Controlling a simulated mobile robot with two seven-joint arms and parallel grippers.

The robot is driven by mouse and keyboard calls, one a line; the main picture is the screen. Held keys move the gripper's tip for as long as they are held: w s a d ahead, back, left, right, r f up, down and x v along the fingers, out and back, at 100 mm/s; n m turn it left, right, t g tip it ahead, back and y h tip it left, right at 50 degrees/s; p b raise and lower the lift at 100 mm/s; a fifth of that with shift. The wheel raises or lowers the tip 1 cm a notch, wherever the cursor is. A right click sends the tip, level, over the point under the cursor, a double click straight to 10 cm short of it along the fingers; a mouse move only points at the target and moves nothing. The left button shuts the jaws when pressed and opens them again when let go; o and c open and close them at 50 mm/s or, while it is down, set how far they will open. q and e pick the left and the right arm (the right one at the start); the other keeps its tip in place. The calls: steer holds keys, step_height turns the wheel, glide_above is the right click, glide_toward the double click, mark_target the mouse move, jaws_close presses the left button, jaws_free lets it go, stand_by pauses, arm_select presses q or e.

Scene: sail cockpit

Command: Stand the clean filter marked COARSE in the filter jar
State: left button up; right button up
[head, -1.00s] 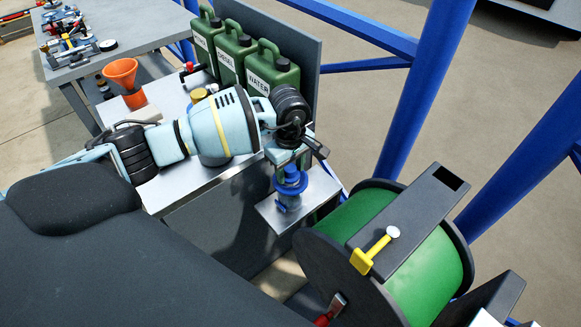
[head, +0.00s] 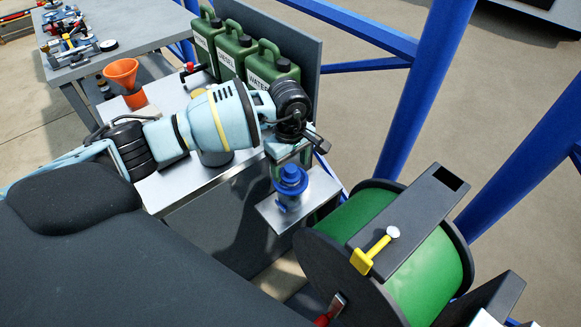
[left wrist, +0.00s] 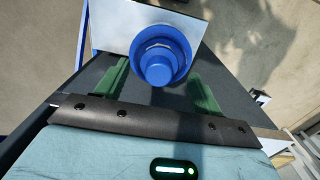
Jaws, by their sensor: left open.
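No filter marked COARSE can be made out, and no such marking is readable. My left gripper (head: 290,162) is above the fitting, pointing down. In the left wrist view its green fingers (left wrist: 158,75) are open, one on each side of the blue top, with nothing held. My right gripper is out of view.
Green jerrycans (head: 270,78) stand against a grey panel behind my left arm. An orange funnel (head: 122,74) is on the bench at left. A green hose reel (head: 430,275) is close at front right. Blue posts (head: 425,90) rise behind.

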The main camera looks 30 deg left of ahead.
arm_select(q)
step_height(320, 180, up, 10)
steer(key=shift+r, duration=0.2)
steer(key=shift+s+f, duration=0.1)
steer(key=shift+s, duration=0.05)
stand_by(0.4)
